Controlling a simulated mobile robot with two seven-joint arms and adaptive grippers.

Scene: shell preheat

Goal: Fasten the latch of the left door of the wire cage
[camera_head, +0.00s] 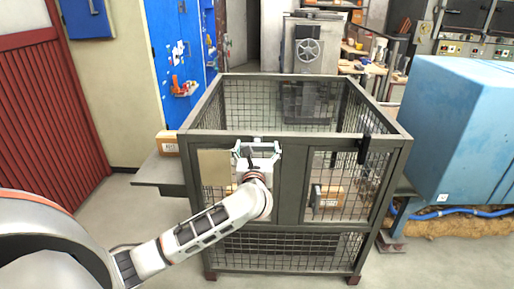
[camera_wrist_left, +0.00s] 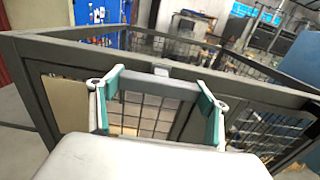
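The wire cage (camera_head: 300,143) is a dark metal frame with mesh walls, and its top is open. The left door is in its front face, largely covered by my left arm; a tan panel (camera_head: 214,168) shows beside the arm. My left gripper (camera_head: 257,149) is at the front top rail, fingers spread apart with nothing seen clamped. In the left wrist view its green-padded fingers (camera_wrist_left: 159,80) stand either side of a grey bar and mesh. A small light piece (camera_wrist_left: 162,72) sits at the rail between the fingertips; I cannot tell if it is the latch. My right gripper is not in view.
A black fitting (camera_head: 365,149) is at the cage's upper right front. Boxes (camera_head: 327,196) lie inside behind the mesh. A side shelf (camera_head: 160,176) with a small carton (camera_head: 167,143) juts out left. A blue machine (camera_head: 460,130) stands close on the right. Floor in front is clear.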

